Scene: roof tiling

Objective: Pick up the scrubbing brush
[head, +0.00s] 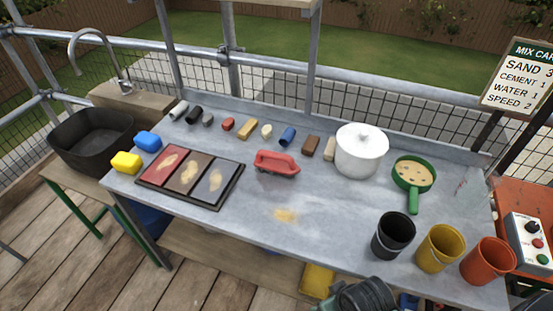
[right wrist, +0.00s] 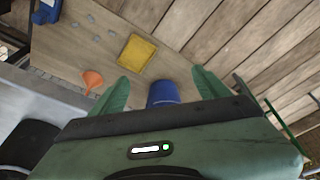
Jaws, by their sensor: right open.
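No object is clearly recognisable as the scrubbing brush. Small pieces lie in a row along the back of the grey table (head: 330,212) in the head view. Among them are a tan block (head: 248,129), a brown block (head: 311,145) and a pale block (head: 329,149); any bristles are too small to make out. My left gripper is not in view.
A yellow bucket (head: 438,250) and orange bucket (head: 487,263) stand front right. Below is a blue bucket (right wrist: 163,94).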

